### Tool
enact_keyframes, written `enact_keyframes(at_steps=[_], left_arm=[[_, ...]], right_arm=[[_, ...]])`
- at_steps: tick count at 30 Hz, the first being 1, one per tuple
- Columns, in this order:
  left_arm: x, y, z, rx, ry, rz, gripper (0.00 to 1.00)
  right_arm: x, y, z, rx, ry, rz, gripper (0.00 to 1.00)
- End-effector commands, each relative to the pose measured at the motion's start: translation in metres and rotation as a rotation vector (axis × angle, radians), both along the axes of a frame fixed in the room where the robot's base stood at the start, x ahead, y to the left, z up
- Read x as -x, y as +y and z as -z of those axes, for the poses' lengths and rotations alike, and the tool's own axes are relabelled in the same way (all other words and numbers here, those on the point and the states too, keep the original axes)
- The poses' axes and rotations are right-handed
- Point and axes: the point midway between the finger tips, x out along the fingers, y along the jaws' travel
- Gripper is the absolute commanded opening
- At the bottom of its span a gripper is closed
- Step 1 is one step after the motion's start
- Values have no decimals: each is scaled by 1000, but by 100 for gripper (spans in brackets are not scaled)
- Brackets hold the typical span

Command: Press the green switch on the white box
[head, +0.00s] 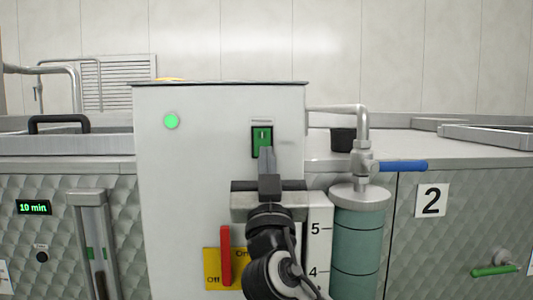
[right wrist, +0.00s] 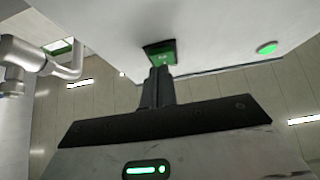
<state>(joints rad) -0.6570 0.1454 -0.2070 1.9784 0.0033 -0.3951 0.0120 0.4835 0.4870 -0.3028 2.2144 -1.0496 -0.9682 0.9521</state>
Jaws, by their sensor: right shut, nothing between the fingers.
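The white box (head: 200,180) stands upright in the middle of the head view. The green switch (head: 262,137) sits in a dark frame on the upper right of its front face. In the right wrist view the green switch (right wrist: 160,52) shows just beyond the fingertips. My right gripper (head: 266,152) is shut and empty, its fingertips over the lower part of the switch in the head view. I cannot tell whether the tips touch it. A lit green lamp (head: 171,121) is on the box's upper left and also shows in the right wrist view (right wrist: 267,48). My left gripper is not in view.
A red lever (head: 226,256) on a yellow Off/On plate (head: 210,260) is lower on the box. A 10 min display (head: 34,207) is at left.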

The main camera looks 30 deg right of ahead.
Motion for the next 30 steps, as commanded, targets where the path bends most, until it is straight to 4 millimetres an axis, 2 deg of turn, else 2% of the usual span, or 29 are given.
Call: enact_keyframes(at_steps=[13,16,20,21,22,23,30], left_arm=[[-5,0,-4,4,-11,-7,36],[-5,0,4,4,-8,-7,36],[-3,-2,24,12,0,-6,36],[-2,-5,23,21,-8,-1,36],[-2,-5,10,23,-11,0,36],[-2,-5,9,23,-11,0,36],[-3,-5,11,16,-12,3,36]], right_arm=[[-6,-3,1,1,-2,0,0],[-7,-4,5,4,-8,0,0],[-10,-6,12,20,-38,1,0],[-11,-7,13,28,-52,0,0],[-11,-6,5,28,-46,0,0],[-11,-6,3,28,-45,-1,0],[-9,-4,4,26,-45,-3,0]])
